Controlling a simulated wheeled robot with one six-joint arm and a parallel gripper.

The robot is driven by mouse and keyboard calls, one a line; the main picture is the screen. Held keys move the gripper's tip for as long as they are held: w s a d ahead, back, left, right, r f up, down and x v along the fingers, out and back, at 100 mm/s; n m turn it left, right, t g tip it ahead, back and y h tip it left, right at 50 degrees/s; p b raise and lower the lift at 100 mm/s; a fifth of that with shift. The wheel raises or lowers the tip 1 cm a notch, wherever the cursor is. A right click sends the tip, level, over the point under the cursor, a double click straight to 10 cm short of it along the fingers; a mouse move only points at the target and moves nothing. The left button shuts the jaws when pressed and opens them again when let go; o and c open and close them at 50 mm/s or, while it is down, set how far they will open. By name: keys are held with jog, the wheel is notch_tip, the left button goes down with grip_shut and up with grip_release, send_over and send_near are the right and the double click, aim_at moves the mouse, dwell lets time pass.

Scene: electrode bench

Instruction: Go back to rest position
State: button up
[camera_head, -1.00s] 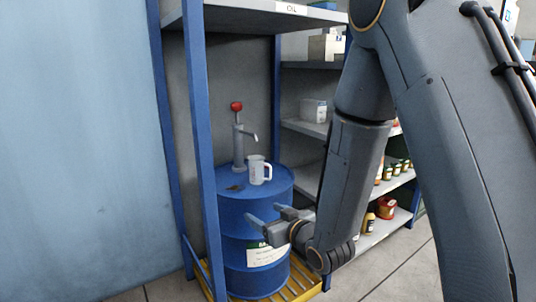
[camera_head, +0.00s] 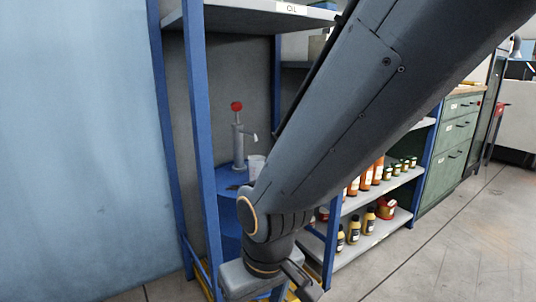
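My gripper (camera_head: 268,283) is low in the picture at the end of my bent arm, in front of the blue drum (camera_head: 228,208). Its fingers are partly cut off or turned away, so I cannot see whether they are open or shut. I see nothing held in it. My arm crosses the picture from upper right to bottom centre. It hides much of the drum and the shelves.
A hand pump (camera_head: 238,150) with a red knob stands on the drum, beside a white jug (camera_head: 257,167) partly hidden by my arm. Blue rack posts (camera_head: 200,130) are close on the left. Shelves (camera_head: 375,238) hold several bottles. Green drawers (camera_head: 452,140) and open floor (camera_head: 460,240) lie right.

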jog(key=s+d+r+g, duration=0.1)
jog(key=s+r+g, duration=0.1)
jog(key=s, duration=0.4)
jog(key=d+r+m+p, duration=0.3)
jog(key=d+r+p, duration=0.7)
jog(key=r+p, duration=0.3)
jog(key=d+r+m+h+p, duration=0.1)
jog(key=d+r+m+p, duration=0.2)
jog(key=d+r+p, duration=0.7)
notch_tip(320, 180, up, 3)
jog(key=p, duration=0.6)
jog(key=shift+d+r+m+h+p, duration=0.15)
jog(key=shift+d+m+h+p, duration=0.15)
jog(key=shift+d+p, duration=0.1)
